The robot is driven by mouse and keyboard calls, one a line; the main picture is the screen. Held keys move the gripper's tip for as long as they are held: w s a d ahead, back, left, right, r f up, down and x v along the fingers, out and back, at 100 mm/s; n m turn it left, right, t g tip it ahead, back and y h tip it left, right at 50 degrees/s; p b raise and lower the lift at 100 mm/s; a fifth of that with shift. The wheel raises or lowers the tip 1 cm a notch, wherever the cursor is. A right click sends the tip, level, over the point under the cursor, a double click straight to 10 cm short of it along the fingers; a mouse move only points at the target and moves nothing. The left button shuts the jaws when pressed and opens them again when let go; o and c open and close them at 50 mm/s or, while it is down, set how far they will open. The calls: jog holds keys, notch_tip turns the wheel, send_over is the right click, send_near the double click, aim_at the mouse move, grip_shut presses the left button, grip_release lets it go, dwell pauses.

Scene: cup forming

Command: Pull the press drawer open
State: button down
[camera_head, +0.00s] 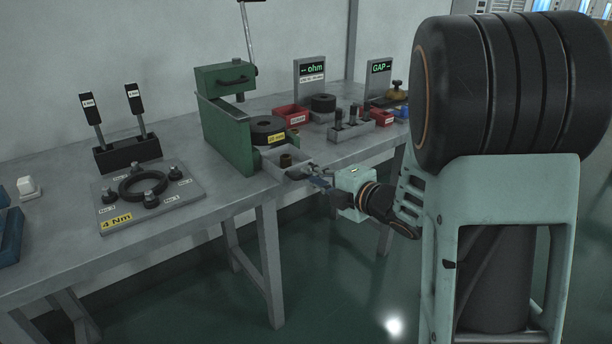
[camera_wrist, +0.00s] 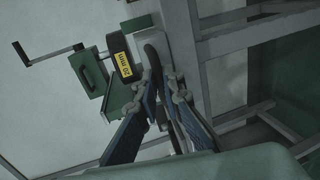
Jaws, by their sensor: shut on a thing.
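The green press (camera_head: 225,115) stands on the workbench, with a lever rising from it. In the wrist view, my gripper (camera_wrist: 165,88) has both fingers closed around the front of the drawer, and the green press (camera_wrist: 90,72) lies beyond, tilted in the picture.
A grey fixture plate (camera_head: 150,205) lies to the left. Red bins (camera_head: 292,115) and a grey block with dark pegs (camera_head: 352,130) stand to the right. The floor before the bench (camera_head: 330,270) is clear.

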jog(key=shift+s+d, duration=0.35)
jog(key=shift+s, duration=0.15)
jog(key=c, duration=2.3)
grip_release()
jog(key=shift+c, duration=0.2)
jog(key=v, duration=1.2)
jog(key=shift+d, duration=0.1)
